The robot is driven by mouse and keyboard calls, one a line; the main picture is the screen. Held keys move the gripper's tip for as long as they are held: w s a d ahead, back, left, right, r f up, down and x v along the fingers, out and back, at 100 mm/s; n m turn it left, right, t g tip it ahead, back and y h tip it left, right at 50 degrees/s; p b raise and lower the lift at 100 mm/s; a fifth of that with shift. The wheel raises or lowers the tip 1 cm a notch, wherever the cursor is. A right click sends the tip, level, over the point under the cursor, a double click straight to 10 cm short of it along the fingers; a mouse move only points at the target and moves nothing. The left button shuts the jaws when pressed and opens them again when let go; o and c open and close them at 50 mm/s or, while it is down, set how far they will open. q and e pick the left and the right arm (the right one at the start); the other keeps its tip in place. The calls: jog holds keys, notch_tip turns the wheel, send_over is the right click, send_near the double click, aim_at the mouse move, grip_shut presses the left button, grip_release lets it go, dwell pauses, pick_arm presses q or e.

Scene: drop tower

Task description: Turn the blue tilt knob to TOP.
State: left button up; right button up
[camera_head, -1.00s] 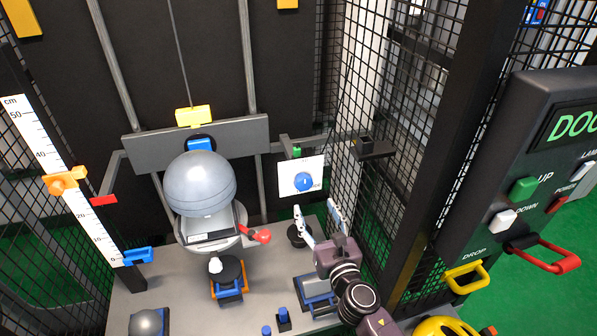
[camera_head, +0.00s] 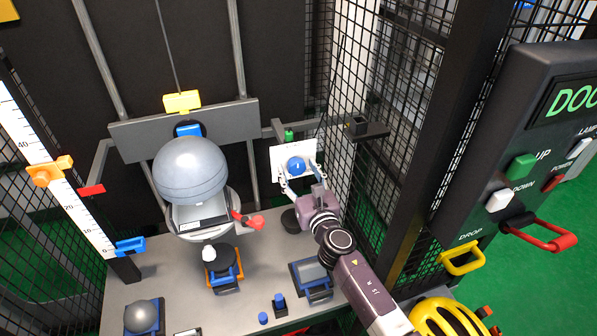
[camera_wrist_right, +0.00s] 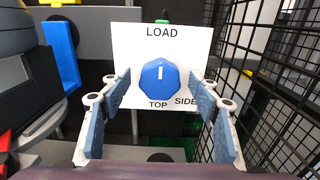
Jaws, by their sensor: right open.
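The blue tilt knob (camera_head: 296,166) sits on a white label plate (camera_head: 283,152) beside the mesh at the back. In the right wrist view the faceted knob (camera_wrist_right: 160,80) has a short white mark near its upper middle, on the LOAD side. The plate (camera_wrist_right: 130,40) reads LOAD above, TOP below and SIDE at lower right. My right gripper (camera_head: 301,180) is open in front of the plate. In the wrist view its blue-padded fingers (camera_wrist_right: 160,102) stand left and right of the knob, apart from it. My left gripper is not in view.
A grey sphere (camera_head: 190,170) stands left of the plate with a red-ended lever (camera_head: 255,222) below. A black mesh fence (camera_head: 375,130) rises close on the right. The control panel (camera_head: 540,130) and yellow helmet (camera_head: 445,318) are further right.

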jog(key=c, duration=1.2)
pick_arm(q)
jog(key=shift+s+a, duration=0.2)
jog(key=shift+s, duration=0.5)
pick_arm(e)
jog(key=shift+o, duration=0.2)
